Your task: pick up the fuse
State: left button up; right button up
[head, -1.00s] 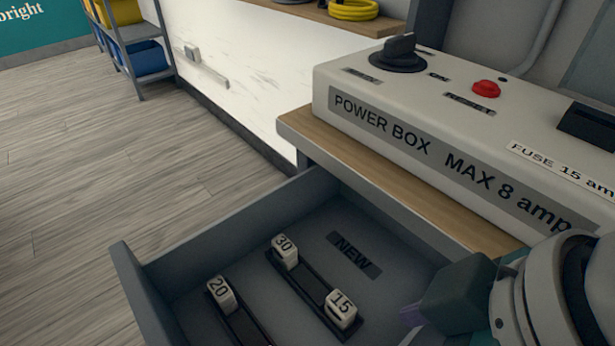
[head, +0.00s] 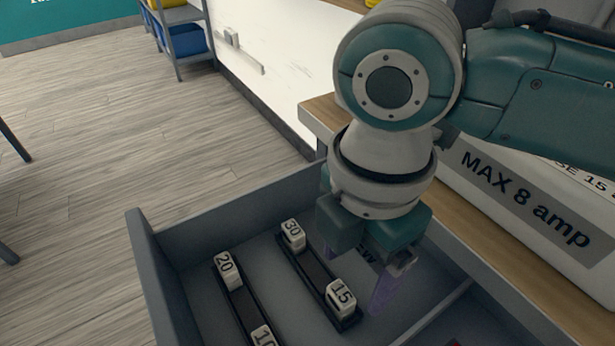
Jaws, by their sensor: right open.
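Several white fuses stand in two dark holders in the open grey drawer (head: 200,209). The fuse marked 30 (head: 292,235) and the fuse marked 15 (head: 341,297) are in the right holder. The fuse marked 20 (head: 228,270) and the fuse marked 10 (head: 263,337), cut by the bottom edge, are in the left holder. My right gripper (head: 380,295) is open and points down over the drawer, beside and to the right of the fuse marked 15. It looks empty. It partly hides the drawer label NEW. My left gripper is not in view.
The power box (head: 530,205), marked MAX 8 amp, stands on a wooden worktop (head: 480,265) at the right, partly hidden by my right arm. A divider (head: 432,312) crosses the drawer at the lower right. A shelf with bins (head: 180,40) stands far back.

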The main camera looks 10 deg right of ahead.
aim_at(342, 293)
jog(key=f, duration=0.1)
jog(key=f+b, duration=0.1)
jog(key=f, duration=0.1)
jog(key=f+b, duration=0.1)
jog(key=shift+w+a+f, duration=0.1)
jog(key=shift+a+f, duration=0.05)
jog(key=shift+a, duration=0.25)
jog(key=shift+f, duration=0.45)
grip_shut()
